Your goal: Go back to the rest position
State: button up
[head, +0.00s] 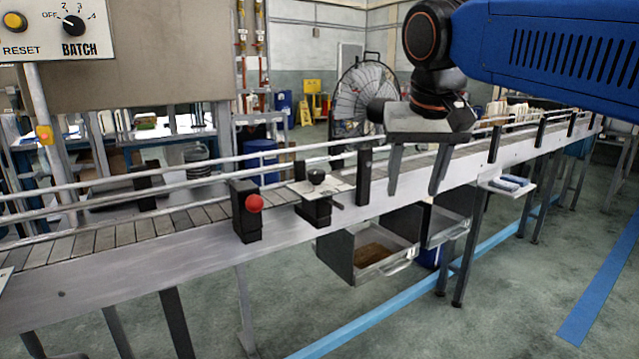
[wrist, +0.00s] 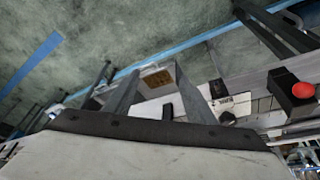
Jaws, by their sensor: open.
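My gripper (head: 413,190) hangs from the blue arm at the upper right of the head view, its two grey fingers pointing down and spread apart. It is open, with nothing between the fingers. In the head view it overlaps the conveyor, right of the small black knob on its plate. In the wrist view the two fingers of my gripper (wrist: 150,88) stand apart, with an open drawer showing beyond and between them.
The conveyor (head: 150,262) with rails runs across the view. A red button (head: 254,203) on a black block and a black knob (head: 316,177) sit on its near side. Open drawers (head: 385,268) hang below. A batch panel (head: 55,30) is at the upper left.

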jog(key=s+d+f, duration=0.4)
jog(key=s+f, duration=0.1)
jog(key=f, duration=0.4)
jog(key=s+d+f, duration=0.4)
jog(key=s+f, duration=0.2)
jog(key=f, duration=0.3)
jog(key=s+d+f, duration=0.4)
jog(key=s+f, duration=0.2)
jog(key=f, duration=0.4)
jog(key=shift+s+n+t, duration=0.15)
jog(key=shift+n+t, duration=0.15)
